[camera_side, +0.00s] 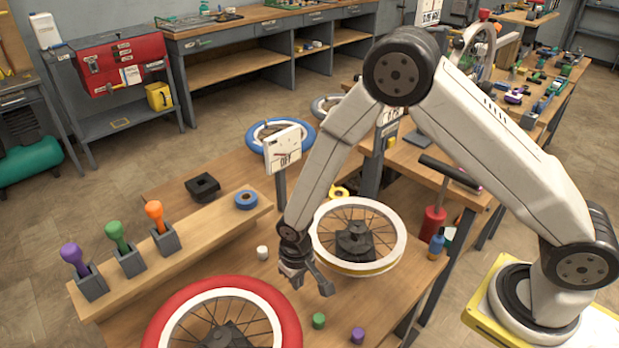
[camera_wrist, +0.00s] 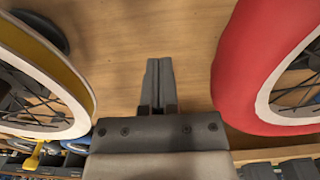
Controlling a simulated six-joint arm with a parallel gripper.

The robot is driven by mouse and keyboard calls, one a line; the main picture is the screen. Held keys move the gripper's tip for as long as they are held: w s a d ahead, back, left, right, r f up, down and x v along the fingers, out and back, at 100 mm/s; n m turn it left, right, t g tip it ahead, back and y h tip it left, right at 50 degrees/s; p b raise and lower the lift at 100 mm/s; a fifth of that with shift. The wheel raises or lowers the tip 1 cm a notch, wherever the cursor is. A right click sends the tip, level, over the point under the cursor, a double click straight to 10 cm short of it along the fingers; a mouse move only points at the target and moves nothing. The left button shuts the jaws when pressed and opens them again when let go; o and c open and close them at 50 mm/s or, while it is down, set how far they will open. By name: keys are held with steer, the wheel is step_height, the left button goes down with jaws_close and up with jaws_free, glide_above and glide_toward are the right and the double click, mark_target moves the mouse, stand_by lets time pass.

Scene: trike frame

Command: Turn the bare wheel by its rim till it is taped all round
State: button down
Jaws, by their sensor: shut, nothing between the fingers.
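The white-rimmed wheel (camera_side: 398,240) lies flat on a dark hub stand on the wooden bench in the side view. A yellow band shows along its near outer edge; its far outer edge is hidden. In the wrist view the wheel (camera_wrist: 77,105) is at the left, with a dull yellow band on the outer side facing my gripper. My gripper (camera_side: 312,284) is at the wheel's near left in the side view, pointing down, apart from the rim. In the wrist view its fingers (camera_wrist: 158,62) are together and empty above bare wood.
A red-tyred wheel (camera_side: 283,309) is close on the other side of my gripper. A white cylinder (camera_side: 262,252), green cylinder (camera_side: 318,320) and purple cylinder (camera_side: 357,335) are nearby. A blue roll (camera_side: 246,200) lies on the shelf.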

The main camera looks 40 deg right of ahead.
step_height(320, 180, up, 16)
stand_by(1.9)
steer(key=shift+d, duration=0.1)
steer(key=s+d+r+t, duration=0.2)
steer(key=s+d, duration=0.8)
steer(key=d, duration=0.3)
steer(key=shift+d+t, duration=0.3)
steer(key=shift+d, duration=0.1)
steer(key=shift+w, duration=0.15)
stand_by(0.8)
